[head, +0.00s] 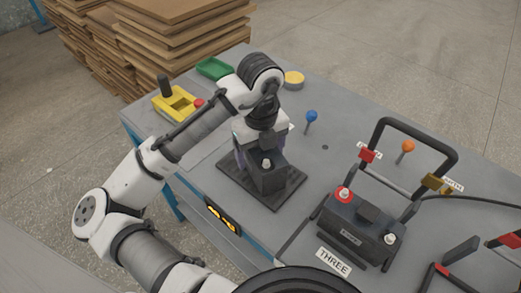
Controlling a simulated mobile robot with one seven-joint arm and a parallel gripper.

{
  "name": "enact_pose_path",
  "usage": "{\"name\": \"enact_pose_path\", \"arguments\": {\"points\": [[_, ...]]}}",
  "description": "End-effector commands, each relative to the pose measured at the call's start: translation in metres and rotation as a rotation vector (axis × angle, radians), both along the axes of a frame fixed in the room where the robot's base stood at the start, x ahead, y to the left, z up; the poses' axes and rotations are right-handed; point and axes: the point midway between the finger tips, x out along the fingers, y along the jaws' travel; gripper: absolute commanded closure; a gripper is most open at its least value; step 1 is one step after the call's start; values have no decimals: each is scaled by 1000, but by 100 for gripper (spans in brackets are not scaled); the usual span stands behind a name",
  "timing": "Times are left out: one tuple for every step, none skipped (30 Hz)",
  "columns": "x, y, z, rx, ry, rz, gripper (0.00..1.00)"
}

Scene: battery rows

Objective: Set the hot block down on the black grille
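A dark block (270,178) with a pale terminal on top is at the black grille (287,196), a flat dark plate on the grey bench. The block looks upright over the middle of the grille. I cannot tell whether it rests on the grille or hangs just above it. My gripper (256,147) points down right at the block from behind and above. Its fingers are mostly hidden by the block and the hand, so their grip on the block is unclear.
A battery (350,238) labelled THREE stands at right, near a black handle frame (418,133). Blue (311,116) and orange (407,146) knobs stand up from the bench. A yellow box (175,104), green tray (213,68) and yellow disc (293,80) lie at the back.

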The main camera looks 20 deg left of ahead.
Motion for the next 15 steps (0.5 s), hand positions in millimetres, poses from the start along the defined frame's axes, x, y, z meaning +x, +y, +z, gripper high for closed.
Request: {"name": "enact_pose_path", "arguments": {"points": [[0, 0, 0, 0, 0, 0, 19], [0, 0, 0, 0, 0, 0, 19], [0, 0, 0, 0, 0, 0, 19], [0, 0, 0, 0, 0, 0, 19], [0, 0, 0, 0, 0, 0, 19], [0, 0, 0, 0, 0, 0, 19], [0, 0, 0, 0, 0, 0, 19], [0, 0, 1, 0, 0, 0, 19], [0, 0, 3, 0, 0, 0, 19], [0, 0, 5, 1, -1, 0, 19], [0, 0, 6, 1, -1, 0, 19], [1, 1, 10, 4, -2, 1, 19], [1, 1, 14, 4, -3, 1, 19], [1, 1, 19, 4, -2, 0, 19], [1, 1, 26, 6, -3, 0, 19]]}}
